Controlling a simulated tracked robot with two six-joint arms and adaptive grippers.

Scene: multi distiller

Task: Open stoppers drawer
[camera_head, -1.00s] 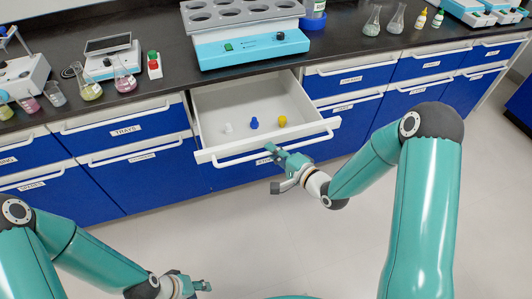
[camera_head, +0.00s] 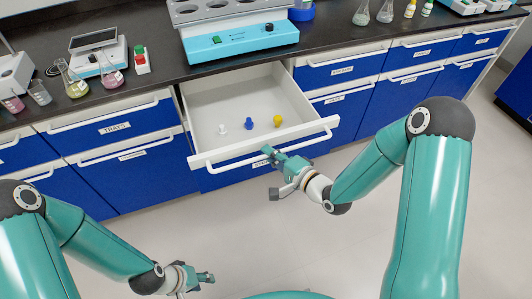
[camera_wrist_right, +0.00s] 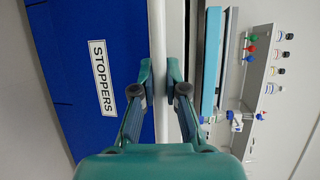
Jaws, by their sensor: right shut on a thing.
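The white stoppers drawer (camera_head: 205,147) is pulled well out from under the bench in the head view. A white, a blue and a yellow stopper (camera_head: 278,121) stand inside it. My right gripper (camera_head: 267,152) is at the bar handle (camera_head: 230,156) on the drawer's front. In the right wrist view, the white handle (camera_wrist_right: 172,25) runs between the two fingers, and my right gripper (camera_wrist_right: 160,75) is shut on it. The blue front beside it carries a STOPPERS label (camera_wrist_right: 103,78). My left gripper (camera_head: 207,278) hangs low, away from the drawer; its finger opening is unclear.
A teal block-type device (camera_head: 240,42) stands on the dark bench above the drawer. Flasks (camera_head: 75,85) and a small scale (camera_head: 95,62) stand to its left. Other blue drawers (camera_head: 115,125) flank the open one. The floor (camera_head: 240,230) in front is clear.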

